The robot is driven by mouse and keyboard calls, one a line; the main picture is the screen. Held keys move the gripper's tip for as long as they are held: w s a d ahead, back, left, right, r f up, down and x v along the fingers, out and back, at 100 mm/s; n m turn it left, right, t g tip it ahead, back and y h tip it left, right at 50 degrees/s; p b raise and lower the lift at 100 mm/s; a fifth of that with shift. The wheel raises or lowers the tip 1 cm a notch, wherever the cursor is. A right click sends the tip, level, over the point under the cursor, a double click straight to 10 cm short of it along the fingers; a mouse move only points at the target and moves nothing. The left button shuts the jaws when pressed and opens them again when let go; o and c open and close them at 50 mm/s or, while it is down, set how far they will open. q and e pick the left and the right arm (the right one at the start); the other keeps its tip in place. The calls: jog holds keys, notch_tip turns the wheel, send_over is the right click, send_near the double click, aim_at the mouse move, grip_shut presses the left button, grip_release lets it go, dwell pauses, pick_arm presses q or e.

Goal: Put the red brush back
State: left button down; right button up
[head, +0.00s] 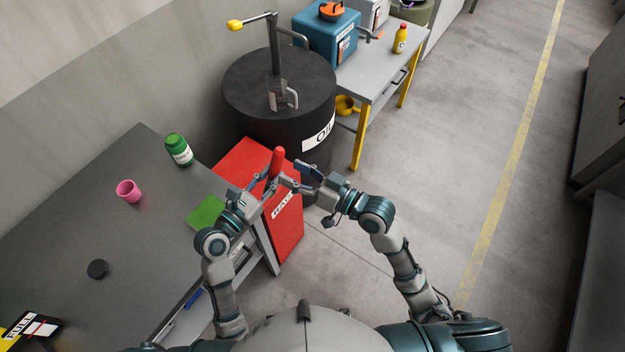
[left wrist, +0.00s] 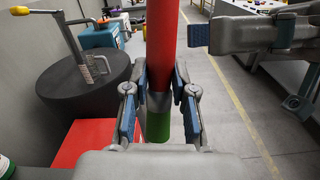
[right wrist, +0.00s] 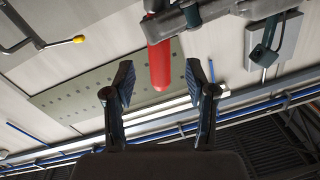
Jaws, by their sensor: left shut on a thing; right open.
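The red brush (head: 277,160) stands about upright in my left gripper (head: 268,180), above the red box by the table. In the left wrist view the brush's red handle (left wrist: 162,45) rises above the shut fingers, and a green part shows below them. My right gripper (head: 300,176) is open and empty, close to the right of the brush. In the right wrist view the handle's rounded red end (right wrist: 159,68) shows between the open fingers; I cannot tell whether they touch it.
The dark table (head: 75,230) bears a green-labelled bottle (head: 179,150), a pink cup (head: 129,191), a black disc (head: 97,269) and a green pad (head: 206,213). A red box marked RAG (head: 287,235) stands beside it. A black oil drum (head: 265,125) with a pump stands behind. The floor at right is clear.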

aim_at(280, 167)
pick_arm(q)
jog(key=shift+a, duration=0.15)
pick_arm(e)
jog(key=x, duration=0.6)
jog(key=shift+w+a, duration=0.15)
jog(key=shift+a, duration=0.15)
jog(key=shift+d, duration=0.1)
jog(key=shift+c, duration=0.2)
grip_shut()
pick_arm(q)
jog(key=c, duration=0.9)
grip_release()
jog(key=shift+o, duration=0.2)
